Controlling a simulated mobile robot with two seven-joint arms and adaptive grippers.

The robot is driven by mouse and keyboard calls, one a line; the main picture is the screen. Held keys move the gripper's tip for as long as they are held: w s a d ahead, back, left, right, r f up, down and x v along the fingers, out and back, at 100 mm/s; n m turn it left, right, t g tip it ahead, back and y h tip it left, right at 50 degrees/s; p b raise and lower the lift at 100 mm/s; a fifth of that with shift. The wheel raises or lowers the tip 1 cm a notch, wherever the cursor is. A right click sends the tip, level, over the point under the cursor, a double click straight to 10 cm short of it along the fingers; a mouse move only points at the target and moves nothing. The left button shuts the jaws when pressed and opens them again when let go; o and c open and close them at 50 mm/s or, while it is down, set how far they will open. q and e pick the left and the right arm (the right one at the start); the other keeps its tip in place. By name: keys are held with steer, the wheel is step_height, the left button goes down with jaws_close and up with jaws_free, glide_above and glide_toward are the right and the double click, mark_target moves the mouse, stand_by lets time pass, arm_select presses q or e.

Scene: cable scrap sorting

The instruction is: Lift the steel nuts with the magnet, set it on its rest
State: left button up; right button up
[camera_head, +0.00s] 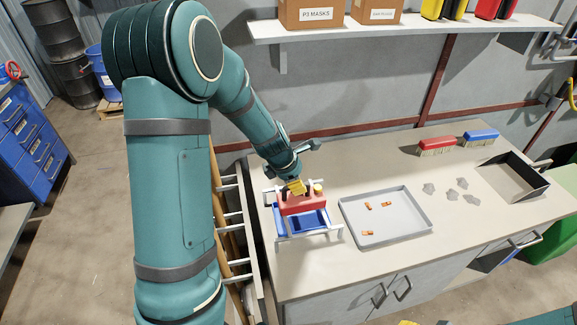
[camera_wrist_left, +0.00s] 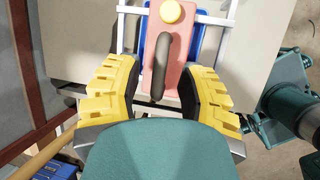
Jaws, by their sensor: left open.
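The magnet (camera_head: 301,203) is a red block with a dark handle and a yellow knob. It sits on its rest (camera_head: 287,238), a pale metal frame with a blue tray. In the left wrist view the magnet (camera_wrist_left: 170,60) shows its handle (camera_wrist_left: 161,70) between the yellow fingers of my left gripper (camera_wrist_left: 160,85). This gripper (camera_head: 297,187) is open, with gaps on both sides of the handle. The shallow grey tray (camera_head: 398,232) holds a few copper-coloured pieces (camera_head: 387,205). I cannot make out any steel nuts. A yellow tip of my right gripper (camera_head: 408,322) just shows at the bottom edge.
Several grey scraps (camera_head: 451,195) lie right of the grey tray. The bench between the tray and the brushes is clear. A shelf (camera_head: 400,28) hangs above.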

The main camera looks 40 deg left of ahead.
arm_select(q)
steer(key=d+v, duration=0.1)
steer(key=v, duration=0.8)
steer(key=shift+a, duration=0.5)
